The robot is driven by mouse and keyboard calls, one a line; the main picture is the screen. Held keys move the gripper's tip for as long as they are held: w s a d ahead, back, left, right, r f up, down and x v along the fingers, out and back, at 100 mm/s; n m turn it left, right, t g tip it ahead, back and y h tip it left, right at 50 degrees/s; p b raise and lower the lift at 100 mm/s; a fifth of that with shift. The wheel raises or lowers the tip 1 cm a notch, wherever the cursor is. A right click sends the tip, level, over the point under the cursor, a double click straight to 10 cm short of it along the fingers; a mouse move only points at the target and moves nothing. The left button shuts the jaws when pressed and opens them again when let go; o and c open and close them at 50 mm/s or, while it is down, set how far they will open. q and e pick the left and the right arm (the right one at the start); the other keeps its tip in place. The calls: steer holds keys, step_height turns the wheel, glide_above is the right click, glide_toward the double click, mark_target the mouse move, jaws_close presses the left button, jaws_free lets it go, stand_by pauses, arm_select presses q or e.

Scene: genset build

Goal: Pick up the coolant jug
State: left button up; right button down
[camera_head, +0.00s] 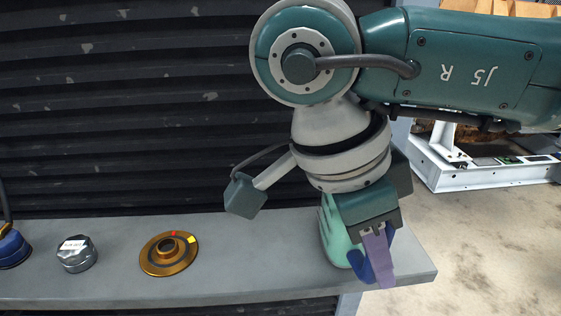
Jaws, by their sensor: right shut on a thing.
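The coolant jug (334,238), pale mint green with dark blue parts, stands near the right end of a grey shelf (230,283). My right gripper (378,262), with purple fingers, reaches down over it from above and is shut on it. The gripper and wrist hide much of the jug, so I cannot tell exactly which part is held or whether the jug's base touches the shelf. My left gripper is out of view.
On the shelf to the left are a bronze flanged disc (158,262), a grey metal cap (77,257) and a dark blue object (12,250) cut by the frame. A dark slatted wall (130,110) rises behind. Open floor (495,250) and a white frame (480,178) lie at right.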

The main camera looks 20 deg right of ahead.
steer(key=shift+r, duration=0.2)
stand_by(0.4)
step_height(320, 180, up, 20)
steer(key=p, duration=0.5)
steer(key=shift+f+p, duration=0.15)
steer(key=shift+p, duration=0.25)
steer(key=c, duration=1.3)
jaws_free()
jaws_close()
